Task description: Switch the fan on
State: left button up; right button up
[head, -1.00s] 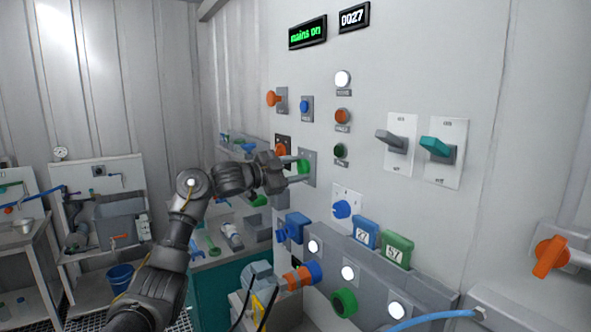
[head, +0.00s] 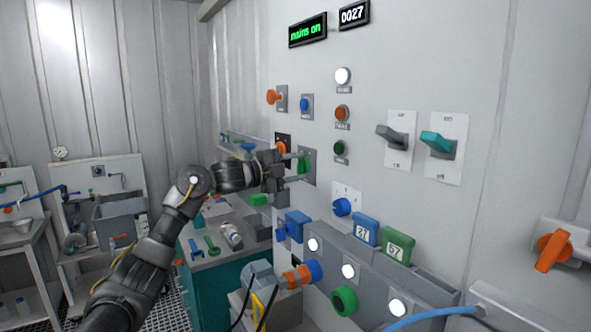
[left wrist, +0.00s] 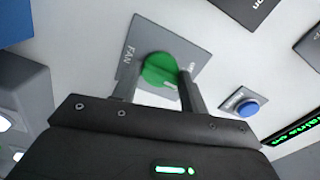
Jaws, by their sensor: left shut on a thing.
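The fan's green knob (head: 304,165) sits on a grey plate on the white wall panel. In the left wrist view the green knob (left wrist: 168,72) lies between my two fingers, on a plate (left wrist: 146,32) lettered FAN. A second word by the right finger is partly hidden. My left gripper (head: 300,167) is shut on this knob, one finger at each side. In the left wrist view its fingertips (left wrist: 157,78) are close to the plate. My right gripper is not in view.
A blue button (left wrist: 245,106) is near the right finger. An orange knob (head: 281,148) sits just left of the gripper. A green button (head: 341,148) and two levers (head: 393,138) (head: 437,142) are to the right. The display (head: 307,31) reads "mains on". A blue rotary knob (head: 342,207) is below.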

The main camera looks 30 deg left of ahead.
pick_arm(q)
jog(key=m, duration=0.5)
jog(key=shift+r+b, duration=0.15)
jog(key=shift+b, duration=0.2)
jog(key=shift+m, duration=0.3)
jog(key=o, duration=0.9)
jog(key=shift+s+a+f, duration=0.15)
jog(key=shift+s+f, duration=0.05)
jog(key=shift+s, duration=0.05)
jog(key=shift+b+v, duration=2)
jog(key=shift+v, duration=3.15)
